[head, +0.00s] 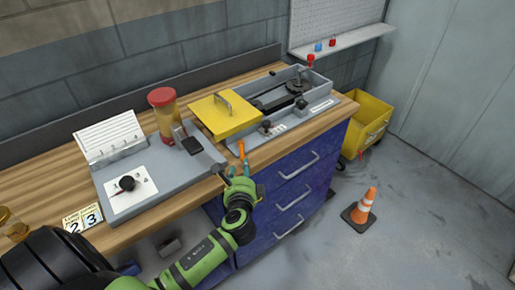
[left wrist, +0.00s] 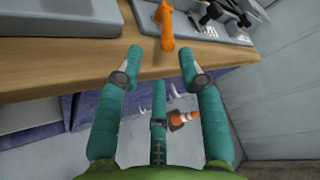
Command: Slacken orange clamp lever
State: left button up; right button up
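The orange clamp lever (head: 241,149) sticks up at the front edge of the grey machine on the bench. In the left wrist view the lever (left wrist: 167,28) stands just beyond my fingertips, with its lower end toward me. My left gripper (head: 237,172) is at the bench's front edge, just in front of the lever. In the left wrist view its teal fingers (left wrist: 161,55) are spread open and empty, and the lever lies ahead of the gap, apart from them as far as I can tell. My right gripper is not in view.
A yellow cover (head: 223,115) lies on the machine, and a red-capped jar (head: 164,118) stands behind. Blue drawers (head: 285,195) are below the bench. A traffic cone (head: 363,206) and yellow bin (head: 368,125) stand to the right.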

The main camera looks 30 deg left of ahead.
aim_at(242, 152)
pick_arm(q)
jog(key=shift+m+t, duration=0.4)
jog(key=shift+m, duration=0.3)
jog(key=x, duration=0.4)
jog(key=r+p+x, duration=0.1)
jog(key=x, duration=0.2)
jog(key=shift+w+a, duration=0.1)
jog(key=shift+a, duration=0.05)
jog(key=shift+w+a+f, duration=0.15)
jog(key=shift+w+a, duration=0.15)
jog(key=shift+w, duration=0.05)
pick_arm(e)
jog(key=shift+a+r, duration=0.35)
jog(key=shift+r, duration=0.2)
pick_arm(q)
grip_shut()
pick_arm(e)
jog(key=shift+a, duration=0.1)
